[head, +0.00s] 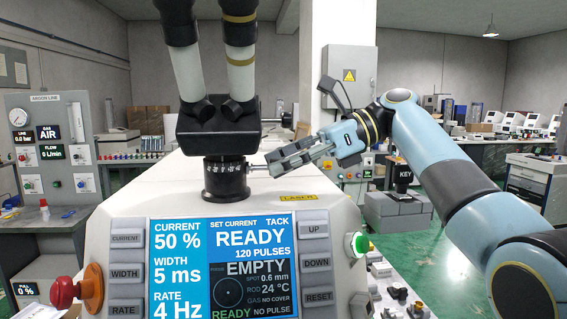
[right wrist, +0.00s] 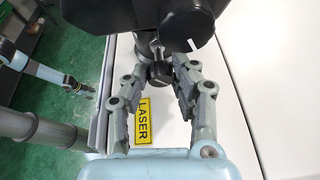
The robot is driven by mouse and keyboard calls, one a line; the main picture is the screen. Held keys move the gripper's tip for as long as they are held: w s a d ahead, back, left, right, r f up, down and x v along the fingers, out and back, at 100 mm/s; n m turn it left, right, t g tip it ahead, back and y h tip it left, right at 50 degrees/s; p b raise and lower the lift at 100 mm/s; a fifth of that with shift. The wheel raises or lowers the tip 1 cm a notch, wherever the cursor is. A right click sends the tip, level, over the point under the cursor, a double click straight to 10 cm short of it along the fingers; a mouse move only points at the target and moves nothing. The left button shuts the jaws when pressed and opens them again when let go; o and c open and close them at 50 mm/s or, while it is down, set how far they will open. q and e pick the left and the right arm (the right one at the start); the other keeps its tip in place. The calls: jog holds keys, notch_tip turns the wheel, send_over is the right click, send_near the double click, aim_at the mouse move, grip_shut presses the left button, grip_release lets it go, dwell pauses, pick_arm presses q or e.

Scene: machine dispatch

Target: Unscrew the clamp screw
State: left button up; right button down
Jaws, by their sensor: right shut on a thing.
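The clamp screw (head: 257,168) sticks out to the right from the black collar (head: 226,182) under the laser head, in the head view. In the right wrist view its dark knob (right wrist: 160,72) lies between the fingertips. My right gripper (head: 272,163) reaches in from the right, nearly level, and is shut on the screw; it also shows in the right wrist view (right wrist: 161,80). The fingers hide part of the screw, and its thread is not visible. My left gripper is not seen in the head view.
The black laser head (head: 220,132) stands above the collar. The control panel (head: 224,268) reads READY and EMPTY. A yellow LASER label (head: 299,197) lies on the white housing below the gripper.

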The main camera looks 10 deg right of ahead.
jog(key=shift+s+n+t, duration=0.2)
jog(key=shift+n+t, duration=1.3)
jog(key=shift+n, duration=0.8)
jog(key=shift+y, duration=0.3)
jog(key=c, duration=1.1)
grip_release()
jog(key=v, duration=1.2)
jog(key=shift+s, duration=0.1)
